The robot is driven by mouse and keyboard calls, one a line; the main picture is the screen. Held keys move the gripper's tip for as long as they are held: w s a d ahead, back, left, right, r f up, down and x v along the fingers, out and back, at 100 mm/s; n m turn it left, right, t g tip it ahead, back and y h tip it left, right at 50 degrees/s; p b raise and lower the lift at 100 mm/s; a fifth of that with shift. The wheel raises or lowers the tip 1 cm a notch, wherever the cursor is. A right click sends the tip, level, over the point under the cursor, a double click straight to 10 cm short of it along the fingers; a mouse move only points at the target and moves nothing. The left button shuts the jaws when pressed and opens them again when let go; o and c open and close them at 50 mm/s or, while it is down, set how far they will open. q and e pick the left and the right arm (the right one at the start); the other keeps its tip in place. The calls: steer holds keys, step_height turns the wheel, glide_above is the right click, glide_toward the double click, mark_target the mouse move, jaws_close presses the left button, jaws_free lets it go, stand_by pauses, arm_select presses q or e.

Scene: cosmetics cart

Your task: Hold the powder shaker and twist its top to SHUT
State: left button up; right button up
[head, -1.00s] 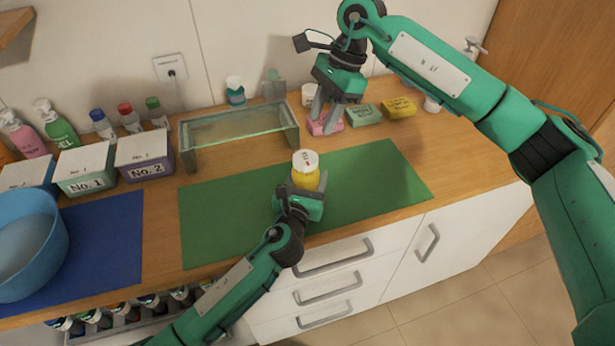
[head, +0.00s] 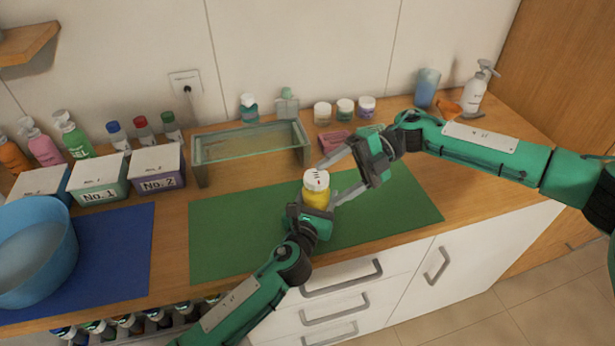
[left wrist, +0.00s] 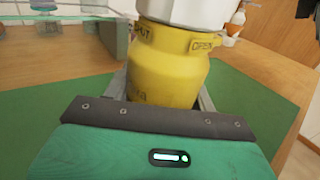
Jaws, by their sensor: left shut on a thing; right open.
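The powder shaker has a yellow body (head: 314,198) and a white top (head: 316,179) with small dark and red marks. It is upright above the green mat. My left gripper (head: 312,208) is shut around its body. The left wrist view shows the yellow body (left wrist: 168,65) close up between the fingers, with "OPEN" at right and a partly readable word ending in "UT" at left. The white top (left wrist: 185,10) is cut off there. My right gripper (head: 329,184) is open, reaching in from the right, its fingertips near the top; I cannot tell whether they touch it.
The green mat (head: 235,240) lies below. A glass-topped stand (head: 250,145) is behind it. Boxes, including No. 2 (head: 155,167), and a blue bowl (head: 30,245) are at left. Jars (head: 345,108), a pink block (head: 333,140) and a pump bottle (head: 475,90) are at back right.

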mark_target(308, 176)
steer(key=w+d+f+m+t+y, duration=0.2)
steer(key=w+d+m+t+y, duration=0.15)
steer(key=m, duration=0.65)
steer(key=w+d+f+m+t+y, duration=0.2)
steer(key=f+m+t, duration=0.15)
steer(key=m, duration=0.65)
steer(key=a, duration=1.1)
steer(key=shift+s+a+r, duration=0.3)
steer(key=shift+s, duration=0.05)
steer(key=c, duration=1)
